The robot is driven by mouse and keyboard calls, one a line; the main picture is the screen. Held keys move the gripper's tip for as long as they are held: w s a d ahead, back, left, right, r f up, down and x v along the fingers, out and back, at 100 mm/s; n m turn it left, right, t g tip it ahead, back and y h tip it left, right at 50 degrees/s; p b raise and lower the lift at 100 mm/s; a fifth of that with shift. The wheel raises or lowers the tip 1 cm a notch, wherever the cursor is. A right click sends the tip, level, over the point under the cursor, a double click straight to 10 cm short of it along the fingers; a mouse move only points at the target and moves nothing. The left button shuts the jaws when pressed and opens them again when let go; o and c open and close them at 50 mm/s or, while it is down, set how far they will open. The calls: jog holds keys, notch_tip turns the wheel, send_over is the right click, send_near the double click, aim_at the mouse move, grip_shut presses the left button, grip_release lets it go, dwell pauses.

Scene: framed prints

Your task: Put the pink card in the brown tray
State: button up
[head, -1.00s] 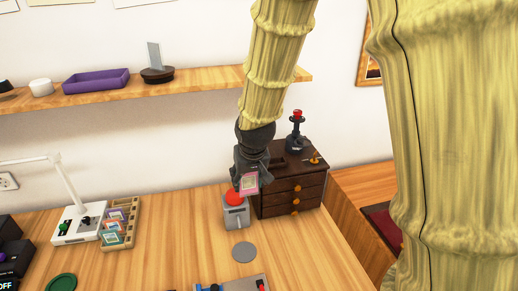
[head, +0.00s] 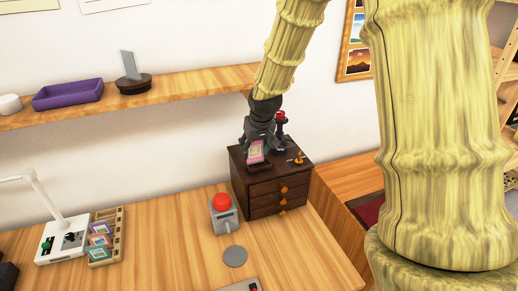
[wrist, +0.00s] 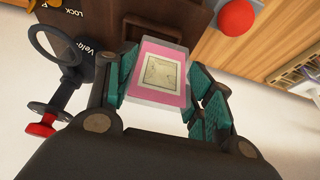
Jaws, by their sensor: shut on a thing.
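My gripper (head: 262,133) is shut on the pink card (head: 256,151), over the top of the dark brown chest of drawers (head: 245,188). In the wrist view, the pink card (wrist: 180,92) has a pale printed square in its middle and sits between the teal-padded fingers of my gripper (wrist: 163,82). A light brown wooden tray (head: 119,232) with compartments lies on the desk at the lower left, well away from my gripper. Several small framed cards stand in its left part.
A grey box with a red button (head: 222,203) stands in front of the chest. A black stand with a red knob (head: 281,118) is close behind my gripper. The shelf above holds a purple tray (head: 68,94). A lamp base (head: 62,240) stands left of the wooden tray.

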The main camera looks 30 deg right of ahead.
aim_at(259, 153)
jog(key=shift+w+d+f, duration=0.1)
jog(key=shift+w+d, duration=0.25)
jog(key=shift+d, duration=0.25)
jog(key=shift+w+d+f, duration=0.1)
jog(key=shift+w+d, duration=0.2)
jog(key=shift+d, duration=0.3)
jog(key=shift+s+f+p, duration=0.1)
jog(key=shift+f+p, duration=0.4)
jog(key=shift+p, duration=0.1)
jog(key=shift+f+p, duration=0.4)
jog(key=shift+f, duration=0.8)
jog(key=shift+f, duration=0.2)
jog(key=o, duration=1)
jog(key=shift+r, duration=0.15)
jog(key=shift+b+v, duration=1.3)
jog(key=shift+v, duration=4.75)
